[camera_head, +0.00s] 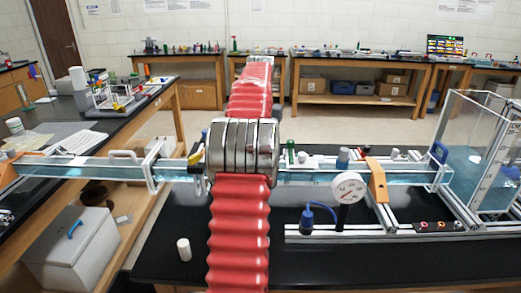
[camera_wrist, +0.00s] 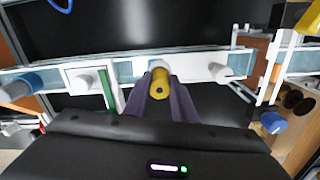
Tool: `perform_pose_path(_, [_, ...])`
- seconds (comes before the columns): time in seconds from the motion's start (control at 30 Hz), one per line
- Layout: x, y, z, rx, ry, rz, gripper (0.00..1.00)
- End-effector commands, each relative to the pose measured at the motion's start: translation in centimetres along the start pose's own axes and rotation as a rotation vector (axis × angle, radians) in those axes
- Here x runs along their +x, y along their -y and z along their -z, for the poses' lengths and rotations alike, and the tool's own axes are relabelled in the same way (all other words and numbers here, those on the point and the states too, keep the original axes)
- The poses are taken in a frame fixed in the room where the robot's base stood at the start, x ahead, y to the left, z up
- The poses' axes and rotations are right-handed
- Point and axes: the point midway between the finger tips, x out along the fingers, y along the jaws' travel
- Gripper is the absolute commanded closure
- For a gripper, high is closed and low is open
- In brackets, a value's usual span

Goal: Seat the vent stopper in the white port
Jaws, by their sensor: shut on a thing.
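The stopper is over the clear channel, in front of a white block (camera_wrist: 198,64). A white round port-like stub (camera_wrist: 218,73) stands right of it in the wrist view. Another white stub (camera_wrist: 83,83) stands on a square white plate at left. I cannot tell which is the white port, or whether the stopper touches anything. In the head view my arm hides most of the gripper area.
The clear water channel (camera_head: 310,177) crosses the black bench. A white cylinder (camera_head: 184,249) stands on the bench front. A clear tank (camera_head: 475,140) is far right.

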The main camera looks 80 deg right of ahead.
Motion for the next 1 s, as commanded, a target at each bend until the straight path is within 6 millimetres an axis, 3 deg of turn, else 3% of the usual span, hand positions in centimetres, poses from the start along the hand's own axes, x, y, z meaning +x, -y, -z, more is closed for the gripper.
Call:
perform_pose_path(0.47, [1.09, 0.07, -0.03, -0.001, 0.000, 0.000, 0.98])
perform_pose_path(0.5, [1.11, 0.07, -0.03, -0.001, 0.000, 0.000, 0.75])
perform_pose_path(0.73, [1.10, 0.09, -0.03, -0.001, 0.000, 0.000, 0.59])
perform_pose_path(1.0, [1.05, 0.10, -0.03, -0.002, 0.000, 0.000, 0.58])
